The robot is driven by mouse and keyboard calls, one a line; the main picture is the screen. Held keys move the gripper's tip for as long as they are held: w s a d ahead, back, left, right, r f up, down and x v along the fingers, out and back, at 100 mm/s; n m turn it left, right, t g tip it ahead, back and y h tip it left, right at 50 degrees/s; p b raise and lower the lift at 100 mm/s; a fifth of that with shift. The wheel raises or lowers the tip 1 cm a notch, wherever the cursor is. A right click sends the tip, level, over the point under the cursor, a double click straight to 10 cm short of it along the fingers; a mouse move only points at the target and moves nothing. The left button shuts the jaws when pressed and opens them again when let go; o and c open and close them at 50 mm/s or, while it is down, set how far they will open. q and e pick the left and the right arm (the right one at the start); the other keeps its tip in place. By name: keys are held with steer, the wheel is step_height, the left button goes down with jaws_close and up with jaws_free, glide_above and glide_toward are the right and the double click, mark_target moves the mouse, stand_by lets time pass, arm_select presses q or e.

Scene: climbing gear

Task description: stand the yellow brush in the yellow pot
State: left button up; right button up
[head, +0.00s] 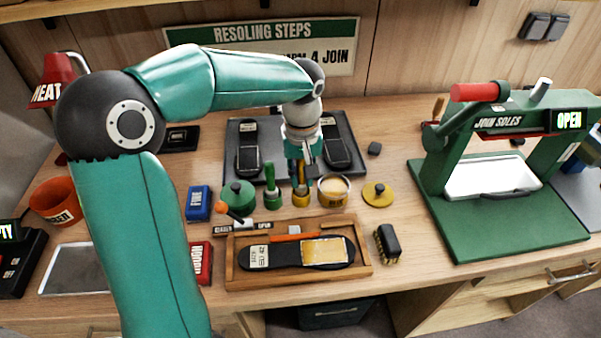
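My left gripper (301,178) points down behind the wooden tray, just above the small yellow pot (301,199). Its fingers are closed around the yellow brush (300,184), which is upright with its lower end at the mouth of the pot. How deep the brush reaches into the pot is hard to tell at this size. A green brush (269,172) stands upright in a small green pot (272,201) to the left. My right gripper is not in view.
An open jar (333,190) of pale yellow stuff stands close right of the yellow pot. A yellow lid (378,194) and a green lidded jar (237,197) flank the row. The wooden tray (300,280) holding a sole is in front; a green press (500,200) stands right.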

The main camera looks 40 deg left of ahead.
arm_select(q)
steer(key=o, duration=0.5)
steer(key=shift+o, duration=0.2)
step_height(320, 180, up, 12)
steer(key=shift+f, duration=0.1)
stand_by(0.9)
